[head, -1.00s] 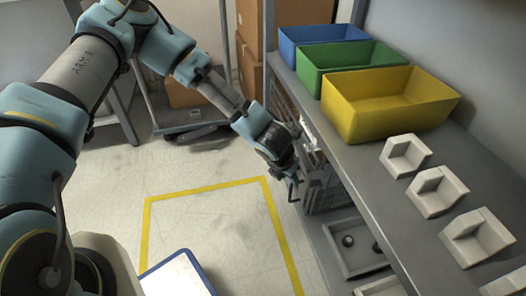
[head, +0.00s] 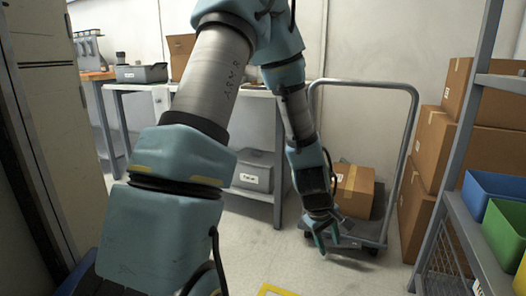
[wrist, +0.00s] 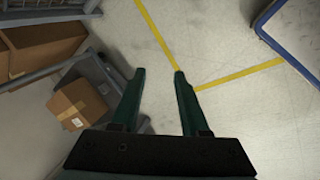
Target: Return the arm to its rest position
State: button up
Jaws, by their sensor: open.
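My gripper (head: 326,237) hangs at the end of my arm near the middle of the head view, pointing down over the floor in front of a cart. In the wrist view my gripper (wrist: 158,75) shows two green fingers spread apart, with only bare floor between them. It is open and empty. My arm rises from the lower left of the head view, bends at the top, and drops down to the gripper.
A cart (head: 372,228) with a cardboard box (head: 354,190) stands behind the gripper. Stacked boxes (head: 435,150) and a shelf with a blue bin (head: 490,192) and a green bin (head: 505,232) are at right. A workbench (head: 255,140) stands behind. The floor with yellow tape (wrist: 240,74) is clear.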

jog(key=s+a+r+m+y, duration=0.15)
jog(key=a+r, duration=0.25)
jog(key=a, duration=0.4)
jog(key=s+a+r+m+y, duration=0.1)
jog(key=a+r+m, duration=0.25)
jog(key=a, duration=0.45)
jog(key=s+a+r+m+y, duration=0.1)
jog(key=a+r, duration=0.3)
jog(key=a, duration=0.5)
notch_tip(320, 180, up, 32)
jog(key=p, duration=3.2)
jog(key=shift+d+r, duration=0.15)
jog(key=shift+r, duration=0.1)
jog(key=shift+s, duration=0.1)
jog(key=shift+c, duration=0.4)
